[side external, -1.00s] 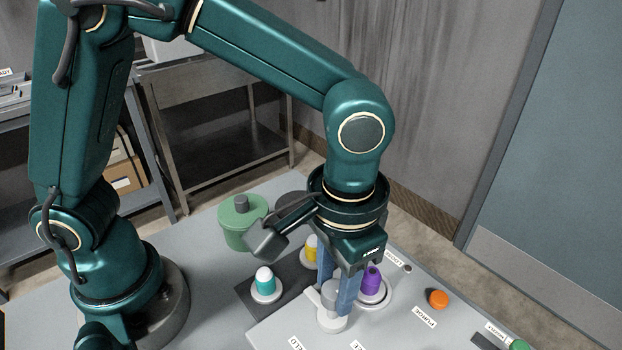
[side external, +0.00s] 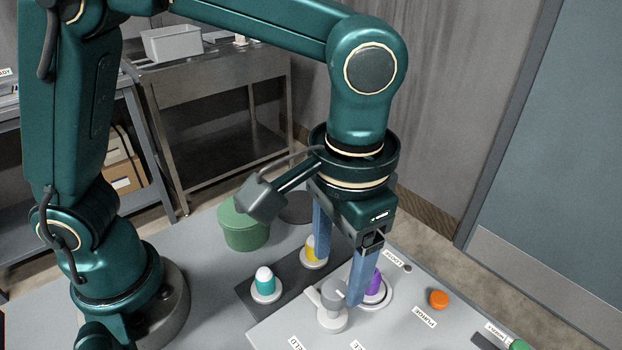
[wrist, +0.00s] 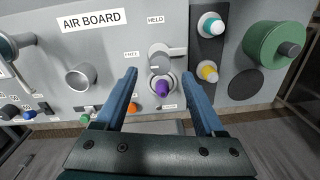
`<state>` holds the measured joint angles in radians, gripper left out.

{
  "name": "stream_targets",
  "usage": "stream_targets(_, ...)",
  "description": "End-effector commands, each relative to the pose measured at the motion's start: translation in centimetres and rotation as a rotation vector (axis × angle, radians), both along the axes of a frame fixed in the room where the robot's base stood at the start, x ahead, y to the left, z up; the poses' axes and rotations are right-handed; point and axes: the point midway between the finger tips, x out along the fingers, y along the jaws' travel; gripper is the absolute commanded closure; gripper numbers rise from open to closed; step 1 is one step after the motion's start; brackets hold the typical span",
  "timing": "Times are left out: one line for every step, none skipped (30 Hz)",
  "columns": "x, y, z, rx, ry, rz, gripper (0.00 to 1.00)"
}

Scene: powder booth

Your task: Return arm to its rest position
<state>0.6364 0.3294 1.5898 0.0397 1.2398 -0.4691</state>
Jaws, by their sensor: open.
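My gripper (side external: 338,280) hangs pointing down over the grey panel (side external: 285,328), fingers spread and nothing between them. In the side view one blue finger passes in front of the purple-topped peg (side external: 375,284) and partly hides it. The grey lever knob (side external: 331,296) stands just below and beside the fingers. In the wrist view my gripper's two fingers (wrist: 160,74) are wide apart. The purple peg (wrist: 162,88) in its round seat and the grey lever knob (wrist: 160,58) show between and beyond them.
A teal-and-white peg (side external: 265,282) and a yellow peg (side external: 310,250) stand on a dark strip (side external: 288,277). A green lidded pot (side external: 243,236) is behind them. An orange button (side external: 438,299) sits to the right. A steel table (side external: 215,125) stands behind; open space lies above the panel.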

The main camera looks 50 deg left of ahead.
Motion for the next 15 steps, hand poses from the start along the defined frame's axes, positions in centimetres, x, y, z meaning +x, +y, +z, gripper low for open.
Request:
stream_targets(0.0, -0.1, 0.5, -0.003, -0.003, 0.0, 0.29)
stream_targets(0.0, 0.0, 0.6, -0.001, -0.002, 0.0, 0.29)
stream_targets(0.0, 0.0, 0.8, -0.001, -0.001, 0.0, 0.29)
stream_targets(0.0, 0.0, 0.8, 0.0, 0.0, 0.0, 0.29)
stream_targets(0.0, 0.0, 0.9, 0.0, 0.0, 0.0, 0.29)
stream_targets(0.0, 0.0, 0.9, 0.0, 0.0, 0.0, 0.29)
stream_targets(0.0, 0.0, 0.9, 0.0, 0.0, 0.0, 0.29)
stream_targets(0.0, 0.0, 0.9, 0.0, 0.001, 0.0, 0.29)
stream_targets(0.0, 0.0, 0.9, 0.0, 0.001, 0.0, 0.29)
stream_targets(0.0, 0.0, 0.9, 0.0, 0.001, 0.0, 0.29)
stream_targets(0.0, 0.0, 0.9, 0.0, 0.001, 0.0, 0.29)
stream_targets(0.0, 0.0, 0.9, 0.0, 0.001, 0.001, 0.29)
stream_targets(0.1, 0.1, 0.9, 0.0, 0.0, 0.006, 0.29)
stream_targets(0.2, 0.3, 1.0, -0.003, -0.004, 0.014, 0.29)
stream_targets(0.6, 0.6, 1.5, -0.014, -0.018, 0.03, 0.29)
